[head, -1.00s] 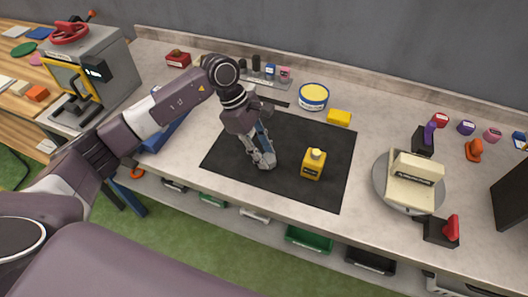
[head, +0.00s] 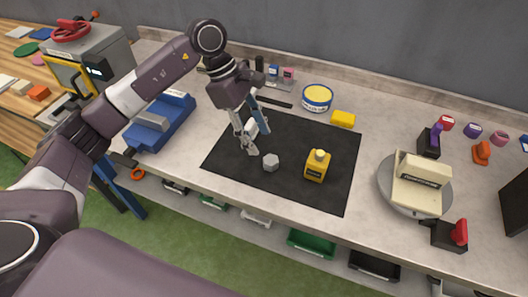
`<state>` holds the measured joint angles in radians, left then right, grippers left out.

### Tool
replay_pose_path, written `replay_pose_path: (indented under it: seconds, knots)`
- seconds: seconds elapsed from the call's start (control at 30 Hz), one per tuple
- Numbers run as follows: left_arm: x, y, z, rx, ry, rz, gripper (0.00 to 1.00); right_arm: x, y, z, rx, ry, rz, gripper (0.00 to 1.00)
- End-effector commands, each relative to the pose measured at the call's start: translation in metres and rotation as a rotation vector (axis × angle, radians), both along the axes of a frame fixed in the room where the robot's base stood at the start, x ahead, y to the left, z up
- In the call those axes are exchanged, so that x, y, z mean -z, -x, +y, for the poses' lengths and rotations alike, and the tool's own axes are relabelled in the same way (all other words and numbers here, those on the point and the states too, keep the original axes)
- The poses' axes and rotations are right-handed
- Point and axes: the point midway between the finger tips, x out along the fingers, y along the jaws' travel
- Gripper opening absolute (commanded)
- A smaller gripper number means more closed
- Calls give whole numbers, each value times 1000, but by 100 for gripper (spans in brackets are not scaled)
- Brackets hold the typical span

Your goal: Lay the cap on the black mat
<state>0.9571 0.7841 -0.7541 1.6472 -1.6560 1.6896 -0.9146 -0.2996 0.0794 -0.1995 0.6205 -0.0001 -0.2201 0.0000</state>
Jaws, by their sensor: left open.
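A small light-grey cap (head: 271,162) lies on the black mat (head: 320,198), left of the yellow bottle. My left gripper (head: 253,142) is open and empty, above the mat's left part, up and to the left of the cap and apart from it. The yellow bottle (head: 317,166) stands upright on the mat with a pale yellow top. My right gripper is not in view.
A round yellow tin (head: 317,97) and a yellow block (head: 343,119) sit behind the mat. A blue device (head: 160,123) is at the left. A round turntable with a cream device (head: 421,182) stands at the right.

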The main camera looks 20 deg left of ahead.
Motion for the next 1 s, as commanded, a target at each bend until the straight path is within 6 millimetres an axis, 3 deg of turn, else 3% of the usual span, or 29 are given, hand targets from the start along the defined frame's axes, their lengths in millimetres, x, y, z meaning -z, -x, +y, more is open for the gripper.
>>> replay_pose_path:
  seconds: [0.2,0.33,1.0]
  knots:
    - [-33,-1,15,-2,0,-2,46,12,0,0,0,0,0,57]
    - [-44,-1,19,-1,0,-1,46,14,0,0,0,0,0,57]
    - [-47,0,20,0,0,1,46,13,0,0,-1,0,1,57]
